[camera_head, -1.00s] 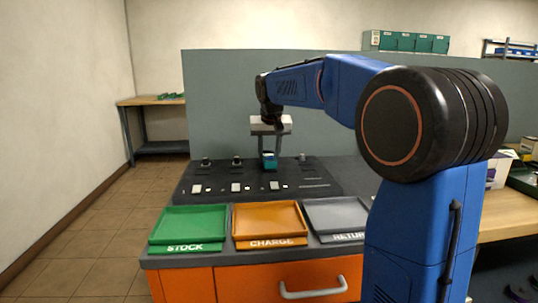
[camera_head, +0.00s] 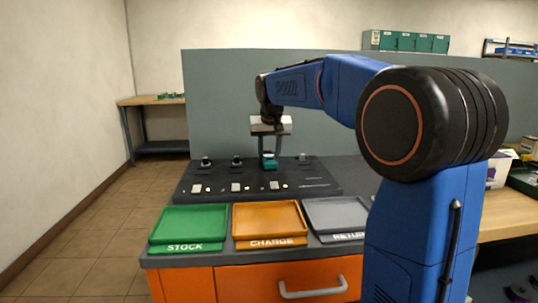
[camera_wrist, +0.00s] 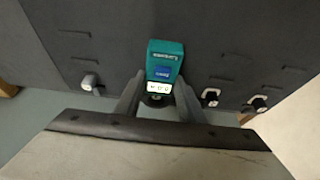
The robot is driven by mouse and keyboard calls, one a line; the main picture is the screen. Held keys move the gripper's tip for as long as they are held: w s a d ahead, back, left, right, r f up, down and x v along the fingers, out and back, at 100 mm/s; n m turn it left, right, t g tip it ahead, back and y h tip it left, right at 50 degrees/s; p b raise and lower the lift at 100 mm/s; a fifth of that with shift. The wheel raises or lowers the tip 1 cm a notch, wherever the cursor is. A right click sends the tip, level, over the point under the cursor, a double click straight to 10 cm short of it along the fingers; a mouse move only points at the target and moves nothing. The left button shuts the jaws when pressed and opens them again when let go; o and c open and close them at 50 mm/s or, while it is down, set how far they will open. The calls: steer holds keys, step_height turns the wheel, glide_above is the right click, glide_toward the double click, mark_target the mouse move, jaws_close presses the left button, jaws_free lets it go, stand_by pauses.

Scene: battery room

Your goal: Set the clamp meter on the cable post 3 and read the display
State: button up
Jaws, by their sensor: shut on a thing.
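My gripper (camera_head: 269,149) is shut on the teal clamp meter (camera_head: 270,161), over the third place from the left in the row of posts on the dark panel. In the wrist view the meter (camera_wrist: 165,62) lies between the two fingers (camera_wrist: 158,100), with a blue patch and a small lit display (camera_wrist: 159,87). The display's characters are too small to read surely. A dark round part (camera_wrist: 153,99) shows just below the display. The third post is hidden by the meter and fingers, so I cannot tell whether the jaw is around it.
Other posts stand at the left (camera_head: 206,162), second (camera_head: 237,161) and right (camera_head: 303,159) places on the panel (camera_head: 325,185). Green (camera_head: 160,240), orange (camera_head: 241,239) and grey (camera_head: 323,234) trays lie in front. A grey partition (camera_head: 220,100) stands behind.

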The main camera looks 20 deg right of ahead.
steer(key=shift+f, duration=0.4)
steer(key=o, duration=0.9)
steer(key=shift+o, duration=0.2)
steer(key=v, duration=1.1)
steer(key=shift+f, duration=0.1)
stand_by(0.5)
